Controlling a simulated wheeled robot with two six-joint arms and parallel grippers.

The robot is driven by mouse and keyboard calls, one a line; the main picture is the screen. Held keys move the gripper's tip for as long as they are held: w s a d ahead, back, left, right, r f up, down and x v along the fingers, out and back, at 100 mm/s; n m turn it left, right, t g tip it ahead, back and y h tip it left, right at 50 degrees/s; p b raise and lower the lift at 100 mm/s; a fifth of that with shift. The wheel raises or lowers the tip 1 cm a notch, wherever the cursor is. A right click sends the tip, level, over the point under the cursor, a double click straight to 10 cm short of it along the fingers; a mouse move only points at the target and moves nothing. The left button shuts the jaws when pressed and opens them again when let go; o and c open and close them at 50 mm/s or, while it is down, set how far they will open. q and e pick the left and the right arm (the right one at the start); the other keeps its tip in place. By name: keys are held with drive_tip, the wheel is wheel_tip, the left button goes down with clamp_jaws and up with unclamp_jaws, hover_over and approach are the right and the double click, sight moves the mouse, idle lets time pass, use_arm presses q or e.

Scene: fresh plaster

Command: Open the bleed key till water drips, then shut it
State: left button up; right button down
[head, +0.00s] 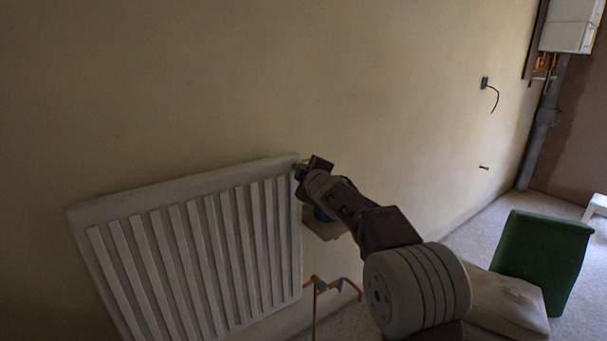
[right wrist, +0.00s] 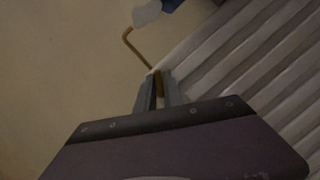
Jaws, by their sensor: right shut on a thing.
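The white ribbed radiator (head: 185,250) hangs on the wall in the head view; its ribs also fill the right of the right wrist view (right wrist: 235,60). My right gripper (head: 301,172) is at the radiator's upper right corner. In the right wrist view my right gripper (right wrist: 158,84) is shut on a small brass-coloured piece (right wrist: 158,80), which looks like the bleed key. A thin bent brass-coloured tube (right wrist: 133,46) runs from near the fingertips towards a white thing (right wrist: 146,13) and a blue thing (right wrist: 171,4). No water drops are discernible. My left gripper is out of view.
A small ledge or box (head: 325,230) with something blue (head: 321,214) sits below my right gripper, partly hidden by my arm. Copper pipework (head: 322,287) stands beside the radiator. A green board-like thing (head: 541,258), a pale block (head: 508,305) and a white boiler (head: 571,25) are at right.

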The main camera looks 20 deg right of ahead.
drive_tip(key=c, duration=1.6)
unclamp_jaws()
drive_tip(key=shift+o, duration=0.2)
drive_tip(key=shift+s, duration=0.1)
drive_tip(key=s+r+b, duration=0.1)
drive_tip(key=s, duration=0.7)
drive_tip(key=shift+s+r, duration=0.35)
